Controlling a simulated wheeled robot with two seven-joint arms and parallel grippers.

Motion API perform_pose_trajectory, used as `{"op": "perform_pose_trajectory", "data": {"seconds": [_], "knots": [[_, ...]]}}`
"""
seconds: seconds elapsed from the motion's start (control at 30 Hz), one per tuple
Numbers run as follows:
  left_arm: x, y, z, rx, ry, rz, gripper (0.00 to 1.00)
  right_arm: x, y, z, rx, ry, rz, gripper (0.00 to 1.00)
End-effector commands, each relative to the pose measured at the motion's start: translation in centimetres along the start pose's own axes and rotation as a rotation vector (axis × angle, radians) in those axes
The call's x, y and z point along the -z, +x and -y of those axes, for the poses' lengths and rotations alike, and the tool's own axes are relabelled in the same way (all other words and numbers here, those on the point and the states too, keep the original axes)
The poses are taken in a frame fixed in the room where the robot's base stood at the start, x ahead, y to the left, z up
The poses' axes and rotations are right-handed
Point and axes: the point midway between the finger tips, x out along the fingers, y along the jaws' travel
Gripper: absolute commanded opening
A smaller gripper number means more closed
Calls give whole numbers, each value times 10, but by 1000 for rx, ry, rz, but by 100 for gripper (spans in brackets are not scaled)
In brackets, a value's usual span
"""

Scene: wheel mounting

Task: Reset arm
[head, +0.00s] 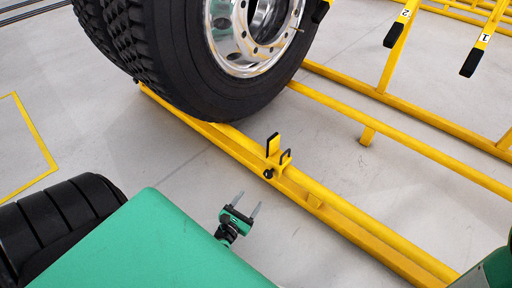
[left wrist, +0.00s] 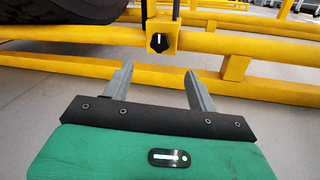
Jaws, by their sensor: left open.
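My left gripper (head: 242,204) is open and empty, low over the grey floor in front of the yellow rack. Its two grey fingers also show spread apart in the left wrist view (left wrist: 158,85), with nothing between them. A large black tyre with a shiny metal rim (head: 215,70) stands on the yellow rack (head: 340,205) at the upper middle. A small yellow bracket with a black knob (head: 273,160) sits on the rack rail beyond the gripper; it also shows in the left wrist view (left wrist: 160,40). My right gripper is not in view.
Yellow rails (head: 410,145) run across the right side, with numbered, black-tipped arms (head: 481,40) at the upper right. Bare grey floor (head: 180,165) lies between my body and the rack. A yellow floor line (head: 35,130) is at the left.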

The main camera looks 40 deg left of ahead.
Motion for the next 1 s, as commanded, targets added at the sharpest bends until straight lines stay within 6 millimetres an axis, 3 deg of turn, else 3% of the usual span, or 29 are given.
{"op": "perform_pose_trajectory", "data": {"seconds": [0.2, 0.8, 0.9, 0.97, 1.0], "knots": [[0, -18, 0, 1, 1, 0, 59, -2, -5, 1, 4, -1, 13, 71], [-2, -18, 1, 1, 4, 4, 59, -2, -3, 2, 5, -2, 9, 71], [-22, -14, 8, 6, 48, 35, 59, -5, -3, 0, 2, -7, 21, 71], [-46, -10, 16, 10, 111, 78, 59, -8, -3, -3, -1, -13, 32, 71], [-69, -6, 24, 10, 169, 118, 59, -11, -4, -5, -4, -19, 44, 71]]}}
